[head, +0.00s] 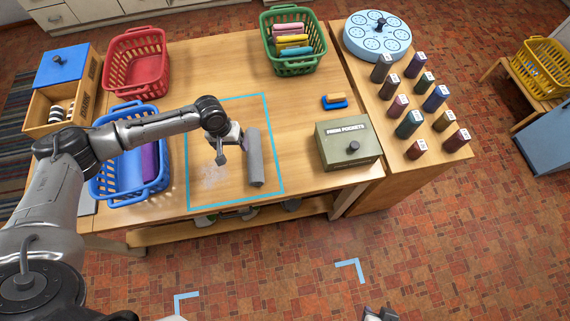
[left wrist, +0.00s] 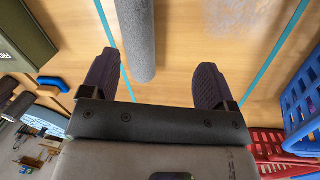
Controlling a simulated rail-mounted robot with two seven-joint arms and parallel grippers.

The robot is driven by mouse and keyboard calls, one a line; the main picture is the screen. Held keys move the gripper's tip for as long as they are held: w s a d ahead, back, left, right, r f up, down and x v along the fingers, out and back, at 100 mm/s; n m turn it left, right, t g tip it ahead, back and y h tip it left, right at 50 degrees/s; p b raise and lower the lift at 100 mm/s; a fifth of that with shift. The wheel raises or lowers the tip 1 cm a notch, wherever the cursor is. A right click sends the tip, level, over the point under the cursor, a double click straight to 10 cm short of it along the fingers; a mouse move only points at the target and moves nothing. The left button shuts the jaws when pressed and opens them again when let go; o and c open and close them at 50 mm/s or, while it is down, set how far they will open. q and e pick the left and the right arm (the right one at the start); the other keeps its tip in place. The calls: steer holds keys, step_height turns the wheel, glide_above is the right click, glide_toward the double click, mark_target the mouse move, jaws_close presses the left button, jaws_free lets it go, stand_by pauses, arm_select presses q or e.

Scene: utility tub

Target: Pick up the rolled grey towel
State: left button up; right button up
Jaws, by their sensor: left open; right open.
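The rolled grey towel (head: 255,158) lies on the wooden table, along the right side inside a light-blue taped outline (head: 190,160). My left gripper (head: 229,150) is open and empty, just left of the towel in the head view. In the left wrist view the towel (left wrist: 141,40) runs down from the top edge, its near end showing between the open fingers (left wrist: 155,82), closer to the left one. I see no contact with it. My right gripper (head: 380,314) is open at the bottom edge of the head view, mostly cut off and away from the table.
A blue basket (head: 107,187) with rolls stands left of the outline, a red basket (head: 137,62) behind it, a green basket (head: 293,44) at the back. A greenish box (head: 348,147) and a blue-and-orange block (head: 334,102) stand right. A pale powdery patch (head: 212,176) lies left of the towel.

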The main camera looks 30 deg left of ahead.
mark_target(251, 155)
arm_select(q)
steer(key=w+d+f, duration=0.1)
steer(key=f, duration=0.3)
steer(key=w+d+f+n+t, duration=0.1)
steer(key=f, duration=0.3)
steer(key=w+d+f+n, duration=0.1)
steer(key=w+d+f, duration=0.1)
steer(key=f, duration=0.2)
steer(key=shift+f, duration=0.4)
steer(key=shift+c, duration=0.3)
steer(key=c, duration=0.8)
